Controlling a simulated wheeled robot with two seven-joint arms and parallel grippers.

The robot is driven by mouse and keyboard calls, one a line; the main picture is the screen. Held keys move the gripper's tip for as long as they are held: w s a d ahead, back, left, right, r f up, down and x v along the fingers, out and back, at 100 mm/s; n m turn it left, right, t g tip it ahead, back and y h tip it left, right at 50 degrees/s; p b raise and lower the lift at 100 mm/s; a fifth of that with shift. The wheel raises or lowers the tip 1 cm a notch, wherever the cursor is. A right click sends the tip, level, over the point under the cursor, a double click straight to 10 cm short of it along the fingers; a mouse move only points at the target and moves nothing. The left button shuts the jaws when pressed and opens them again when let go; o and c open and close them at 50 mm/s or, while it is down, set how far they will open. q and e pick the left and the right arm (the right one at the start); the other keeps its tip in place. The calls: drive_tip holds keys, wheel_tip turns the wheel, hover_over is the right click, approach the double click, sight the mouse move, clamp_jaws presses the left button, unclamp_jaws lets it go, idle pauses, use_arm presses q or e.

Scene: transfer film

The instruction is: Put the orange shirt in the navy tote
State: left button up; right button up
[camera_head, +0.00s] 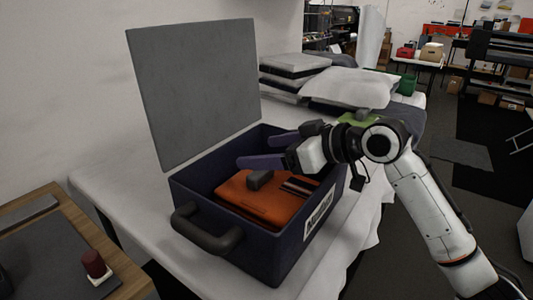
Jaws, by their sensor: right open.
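The navy tote (277,245) stands open on the white-covered table, with a grey side handle (207,235) and a white label on its front. The orange shirt (262,202) lies folded and flat inside the tote. My right gripper (262,158) reaches in from the right over the tote, above the shirt. It is open and holds nothing. It hides part of the tote's far rim and interior. I cannot tell whether a finger touches the shirt. My left gripper is not in view.
A grey upright panel (195,90) stands behind the tote. Folded grey and white textiles (350,88) lie farther back on the table. A wooden-edged surface (115,265) with a dark red cylinder (94,263) is at the lower left. Table space left of the tote is clear.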

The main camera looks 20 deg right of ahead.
drive_tip(key=b+v, duration=0.1)
drive_tip(key=v, duration=1.1)
drive_tip(key=shift+r, duration=0.15)
idle(0.6)
